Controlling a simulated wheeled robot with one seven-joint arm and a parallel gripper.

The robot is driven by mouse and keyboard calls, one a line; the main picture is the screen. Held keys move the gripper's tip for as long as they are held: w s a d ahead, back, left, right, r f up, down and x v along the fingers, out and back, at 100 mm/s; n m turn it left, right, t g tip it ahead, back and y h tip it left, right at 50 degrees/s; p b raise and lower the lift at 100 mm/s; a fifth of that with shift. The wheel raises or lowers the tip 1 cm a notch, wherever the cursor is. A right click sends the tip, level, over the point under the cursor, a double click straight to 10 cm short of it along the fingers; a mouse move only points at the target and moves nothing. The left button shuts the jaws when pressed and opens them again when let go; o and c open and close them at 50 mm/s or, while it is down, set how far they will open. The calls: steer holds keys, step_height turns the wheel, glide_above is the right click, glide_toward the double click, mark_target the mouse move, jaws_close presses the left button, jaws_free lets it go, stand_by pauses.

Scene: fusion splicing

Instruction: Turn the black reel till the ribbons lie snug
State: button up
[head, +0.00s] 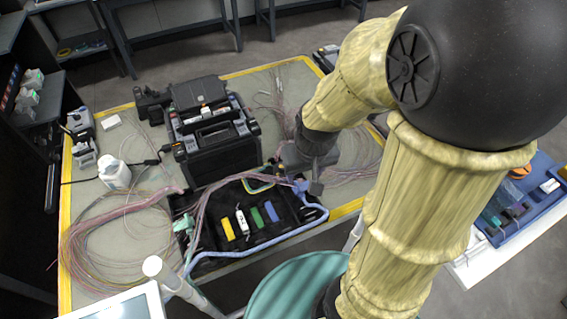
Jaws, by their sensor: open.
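Pink and lilac ribbons (235,178) run across the top of a black tray (205,262) and hang down its left side. A thicker blue-lilac bundle (270,240) curves along the tray's front and right edge. My gripper (308,183) is over the tray's back right corner, close to the ribbons there, with its jaws open. I cannot tell whether it touches them. I cannot make out a black reel for certain; my gripper and arm cover the area around that corner.
A black splicer (218,150) stands behind the tray. Yellow (228,230), white, green and blue pieces lie in the tray. A white bottle (115,174) and loose fibre coils (95,240) lie to the left. A blue tray (520,210) sits on the right.

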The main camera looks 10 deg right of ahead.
steer(key=w+f+n+g, duration=0.1)
steer(key=w+f+n, duration=0.1)
steer(key=w, duration=0.8)
steer(key=w+f+n+g+p, duration=0.1)
steer(key=w+f+n, duration=0.1)
steer(key=w, duration=0.7)
steer(key=shift+w+a+f, duration=0.2)
steer(key=shift+w+f, duration=0.2)
steer(key=shift+f, duration=0.1)
step_height(320, 180, down, 17)
steer(key=p, duration=0.3)
steer(key=shift+f, duration=0.1)
steer(key=c, duration=1)
